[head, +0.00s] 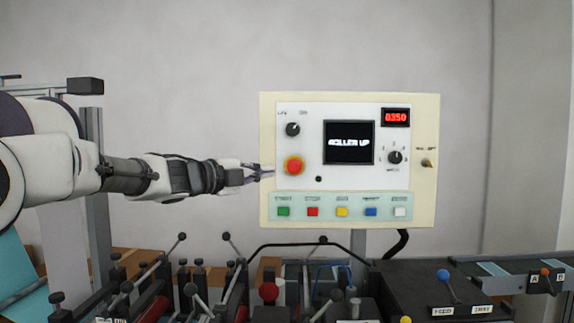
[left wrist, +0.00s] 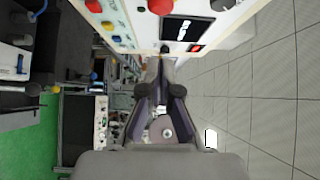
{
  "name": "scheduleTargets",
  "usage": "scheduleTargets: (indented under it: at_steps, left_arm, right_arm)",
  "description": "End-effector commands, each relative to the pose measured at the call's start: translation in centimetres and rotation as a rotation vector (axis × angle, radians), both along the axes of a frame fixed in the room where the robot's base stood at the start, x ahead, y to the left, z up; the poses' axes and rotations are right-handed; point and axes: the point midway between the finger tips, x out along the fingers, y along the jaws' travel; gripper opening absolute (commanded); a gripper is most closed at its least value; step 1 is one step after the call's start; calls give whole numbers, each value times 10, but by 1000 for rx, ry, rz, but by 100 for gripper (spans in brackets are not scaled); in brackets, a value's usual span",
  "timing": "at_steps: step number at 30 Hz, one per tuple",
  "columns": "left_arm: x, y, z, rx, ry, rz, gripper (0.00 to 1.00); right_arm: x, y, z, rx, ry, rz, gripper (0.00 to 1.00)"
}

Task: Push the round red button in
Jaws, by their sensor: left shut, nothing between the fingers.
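The round red button (head: 293,166) sits in a yellow ring on the left side of a white control panel (head: 345,183). It also shows at the top edge of the left wrist view (left wrist: 160,6), partly cut off. My left gripper (head: 268,173) is shut and empty, pointing right across the panel's left edge. Its tips are just left of the button and slightly below its middle in the head view; I cannot tell whether they touch it. In the left wrist view the closed fingers (left wrist: 163,62) point toward the panel. My right gripper is in neither view.
A black knob (head: 293,129) is above the button and a row of coloured square buttons (head: 342,212) below. Machinery with ball-topped levers (head: 268,292) stands below the panel.

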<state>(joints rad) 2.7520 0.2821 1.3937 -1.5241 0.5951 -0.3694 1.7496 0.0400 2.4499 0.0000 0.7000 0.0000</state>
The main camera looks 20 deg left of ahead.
Motion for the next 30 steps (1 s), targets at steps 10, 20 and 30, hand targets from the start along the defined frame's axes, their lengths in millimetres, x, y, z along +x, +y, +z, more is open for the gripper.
scheduleTargets:
  at_steps: [10,20,30]
  left_arm:
    - [67,-33,6,1,2,-1,0]
    - [98,-23,0,-1,-1,-1,0]
    - [95,-22,-3,-1,-1,-1,0]
  right_arm:
    - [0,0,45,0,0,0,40]
    - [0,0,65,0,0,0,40]
    - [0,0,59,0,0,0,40]
